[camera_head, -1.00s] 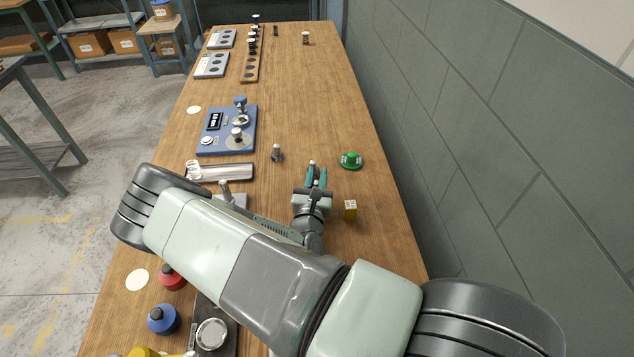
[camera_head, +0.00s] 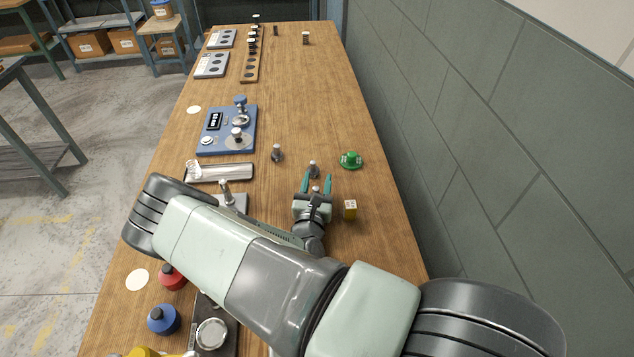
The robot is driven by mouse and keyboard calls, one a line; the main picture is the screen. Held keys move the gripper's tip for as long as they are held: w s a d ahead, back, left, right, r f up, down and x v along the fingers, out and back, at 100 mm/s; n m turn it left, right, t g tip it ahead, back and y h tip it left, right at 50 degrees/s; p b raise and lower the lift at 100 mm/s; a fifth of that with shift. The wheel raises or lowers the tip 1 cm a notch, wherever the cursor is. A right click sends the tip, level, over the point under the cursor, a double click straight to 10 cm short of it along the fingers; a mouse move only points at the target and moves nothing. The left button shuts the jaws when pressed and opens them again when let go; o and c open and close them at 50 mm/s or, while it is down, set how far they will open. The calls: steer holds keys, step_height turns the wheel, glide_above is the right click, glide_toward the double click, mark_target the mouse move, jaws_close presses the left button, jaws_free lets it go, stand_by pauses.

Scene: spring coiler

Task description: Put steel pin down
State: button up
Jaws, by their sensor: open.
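The steel pin (camera_head: 313,168) stands upright on the wooden table, between the tips of my gripper's two teal fingers. My gripper (camera_head: 316,180) is open, with a finger on each side of the pin and visible gaps between them. A second, similar steel pin (camera_head: 277,153) stands on the table to the left, apart from my gripper. The lower part of the pin between the fingers is small and hard to make out.
A metal tray (camera_head: 238,172) and a blue device (camera_head: 248,112) lie to the left.

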steer(key=v, duration=0.3)
steer(key=shift+r, duration=0.1)
steer(key=s+d+r+m+g+h, duration=0.1)
steer(key=d+r+m+g+h, duration=0.1)
steer(key=d+r+m+h, duration=0.3)
steer(key=d+r+m+g+h, duration=0.1)
steer(key=r+m+g+h, duration=0.15)
steer(key=r, duration=0.55)
steer(key=s+d+r+m+g+h, duration=0.1)
steer(key=d+r+m+g+h, duration=0.15)
steer(key=r+m, duration=0.3)
steer(key=s+d+r+m+g+y, duration=0.1)
steer(key=s+d+r+m+g, duration=0.5)
steer(key=s+r+m+g, duration=0.35)
steer(key=s+a+r+m+t+y, duration=0.2)
steer(key=s+a+r+m+y, duration=0.2)
steer(key=s+r+m+y, duration=0.1)
steer(key=s+a+r+m+t+y, duration=0.2)
steer(key=s+a+r+m+y, duration=0.2)
steer(key=s+r+y, duration=0.4)
steer(key=shift+s+r+m+y, duration=0.3)
steer(key=shift+s+r+m, duration=0.3)
steer(key=shift+s, duration=0.55)
steer(key=shift+f, duration=0.1)
